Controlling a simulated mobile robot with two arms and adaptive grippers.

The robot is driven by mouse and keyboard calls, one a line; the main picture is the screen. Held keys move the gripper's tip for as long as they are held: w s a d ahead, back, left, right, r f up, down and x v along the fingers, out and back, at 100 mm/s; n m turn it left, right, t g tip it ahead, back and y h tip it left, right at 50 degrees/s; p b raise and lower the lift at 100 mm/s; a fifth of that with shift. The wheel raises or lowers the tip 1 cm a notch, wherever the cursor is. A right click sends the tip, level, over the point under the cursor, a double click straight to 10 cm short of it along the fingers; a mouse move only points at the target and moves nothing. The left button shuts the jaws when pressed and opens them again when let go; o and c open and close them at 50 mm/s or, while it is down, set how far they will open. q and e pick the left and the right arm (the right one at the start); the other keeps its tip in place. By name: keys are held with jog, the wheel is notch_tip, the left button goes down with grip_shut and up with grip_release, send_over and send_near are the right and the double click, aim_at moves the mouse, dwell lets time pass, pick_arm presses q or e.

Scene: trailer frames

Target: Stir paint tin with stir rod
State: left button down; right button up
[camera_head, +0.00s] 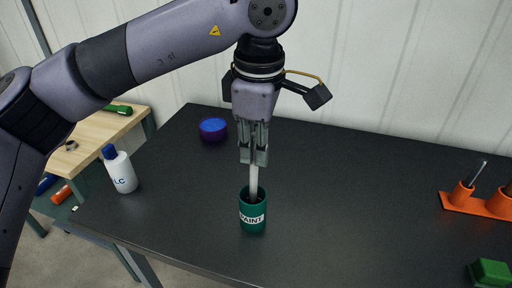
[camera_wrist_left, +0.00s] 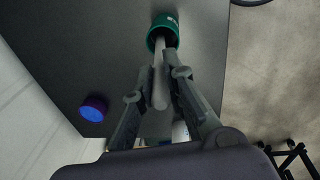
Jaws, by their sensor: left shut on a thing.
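A green paint tin (camera_head: 253,212) with a white PAINT label stands upright on the black table, and it also shows in the left wrist view (camera_wrist_left: 163,31). My left gripper (camera_head: 254,158) points down above the tin and is shut on the white stir rod (camera_head: 254,182). The rod hangs nearly upright, with its lower end inside the tin's mouth, so its tip is hidden. In the left wrist view the rod (camera_wrist_left: 159,85) runs between the two fingers (camera_wrist_left: 163,70) toward the tin. My right gripper is not in view.
A white bottle with a blue cap (camera_head: 121,171) stands at the table's left edge. A blue-topped round container (camera_head: 213,129) stands further back. An orange holder (camera_head: 478,203) with tools and a green block (camera_head: 490,273) are at the right. The table between is clear.

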pick_arm(q)
jog(key=shift+r+p, duration=1.35)
jog(key=shift+r, duration=0.75)
notch_tip(320, 180, up, 5)
jog(key=p, duration=0.4)
jog(key=shift+f, duration=0.1)
